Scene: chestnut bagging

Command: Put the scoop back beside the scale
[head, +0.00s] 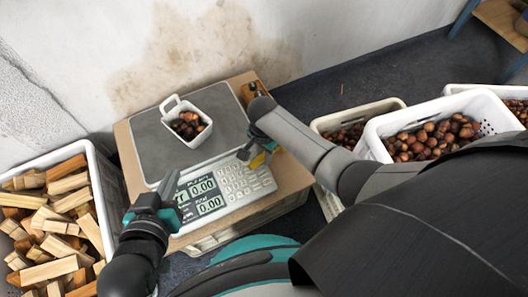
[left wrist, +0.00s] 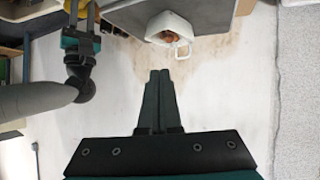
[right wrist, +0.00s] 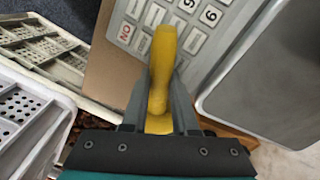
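My right gripper (head: 254,152) is over the right part of the scale's keypad. In the right wrist view its fingers lie on both sides of a yellow handle (right wrist: 162,70), which looks gripped; it also shows in the head view (head: 258,160). The scale (head: 225,192) has a grey plate (head: 155,150) and a lit display. A white handled container (head: 178,107) with chestnuts stands on the plate. My left gripper (head: 168,190) is shut and empty by the left end of the display.
The scale sits on a cardboard-coloured board (head: 290,180). A crate of firewood (head: 98,180) stands on the left. Crates of chestnuts (head: 378,125) stand on the right, below my right arm. A small brown block (head: 262,86) is behind the scale. A stained wall closes the back.

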